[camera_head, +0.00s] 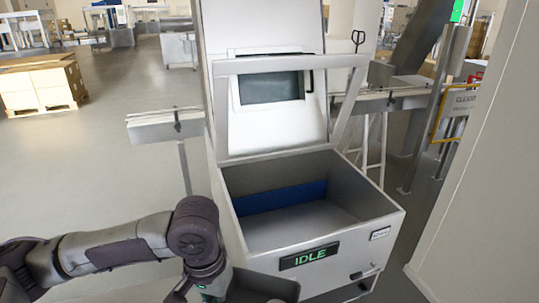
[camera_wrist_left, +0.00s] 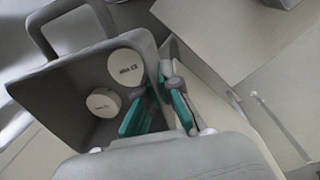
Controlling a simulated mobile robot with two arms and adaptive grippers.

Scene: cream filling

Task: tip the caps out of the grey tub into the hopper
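The grey tub (camera_wrist_left: 80,70) fills the left of the left wrist view, with a loop handle at its far end. Two white caps (camera_wrist_left: 127,67) (camera_wrist_left: 104,102) lie inside it. My left gripper (camera_wrist_left: 158,112) has one teal finger inside the tub and the other outside, pinching the side wall between them. In the head view my left gripper (camera_head: 212,288) is at the bottom, by the front left corner of the hopper (camera_head: 385,207). The tub's dark rim (camera_head: 265,280) shows just in front of the hopper, cut off by the frame. The hopper's visible interior is empty. My right gripper is not seen.
The hopper's raised lid (camera_head: 275,105) stands behind its open bin. A green IDLE display (camera_head: 309,256) is on its front. A pale wall panel (camera_head: 475,190) rises at the right. A side rail (camera_head: 165,125) juts out to the left. Open floor (camera_head: 110,150) lies at left.

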